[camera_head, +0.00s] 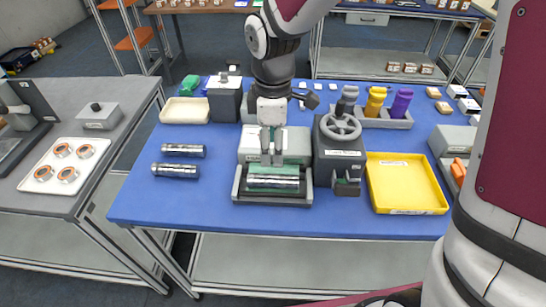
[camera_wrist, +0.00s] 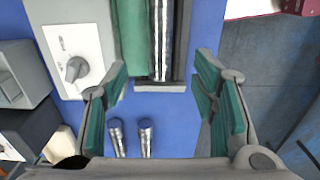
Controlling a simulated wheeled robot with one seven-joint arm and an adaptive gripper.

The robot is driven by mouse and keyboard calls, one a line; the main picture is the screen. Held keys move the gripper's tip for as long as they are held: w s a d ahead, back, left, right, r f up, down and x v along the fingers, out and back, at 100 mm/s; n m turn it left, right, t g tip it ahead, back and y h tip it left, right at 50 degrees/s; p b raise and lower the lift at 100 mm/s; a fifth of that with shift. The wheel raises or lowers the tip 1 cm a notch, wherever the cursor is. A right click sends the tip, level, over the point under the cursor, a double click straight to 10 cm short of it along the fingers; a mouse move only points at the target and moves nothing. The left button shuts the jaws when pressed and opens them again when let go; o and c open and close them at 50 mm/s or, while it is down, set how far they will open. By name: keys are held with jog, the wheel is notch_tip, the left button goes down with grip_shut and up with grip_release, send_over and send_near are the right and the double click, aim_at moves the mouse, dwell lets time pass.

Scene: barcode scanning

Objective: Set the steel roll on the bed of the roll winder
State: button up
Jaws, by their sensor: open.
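The roll winder (camera_head: 240,185) stands in the middle of the blue table, a white-topped box with a dark-framed bed and green rollers in front. A shiny steel roll (camera_head: 272,182) lies lengthwise in the bed, alongside a green roller. In the wrist view this steel roll (camera_wrist: 162,40) lies beside the green roller (camera_wrist: 132,45). My gripper (camera_head: 271,158) is above the bed, open and empty; in the wrist view its green-padded fingers (camera_wrist: 162,85) are wide apart, with nothing between them. Two more steel rolls (camera_head: 183,150) (camera_head: 175,170) lie on the table to the left.
A dark handwheel machine (camera_head: 340,155) stands close right of the winder, with a yellow tray (camera_head: 405,185) beyond it. A cream tray (camera_head: 185,111) and dark box (camera_head: 225,100) stand at the back left. The table's front left is clear.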

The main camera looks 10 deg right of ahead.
jog(key=s+d+r+m+t, duration=0.2)
jog(key=s+d+r+m, duration=0.45)
jog(key=r, duration=0.45)
jog(key=s+d+r+m+t, duration=0.1)
jog(key=s+d+r+m, duration=0.1)
jog(key=s+d+m, duration=0.1)
jog(key=s+d+r+m+t, duration=0.2)
jog(key=s+d+r+m, duration=0.1)
jog(key=s+m, duration=0.3)
jog(key=shift+s+d, duration=0.2)
jog(key=shift+s, duration=0.95)
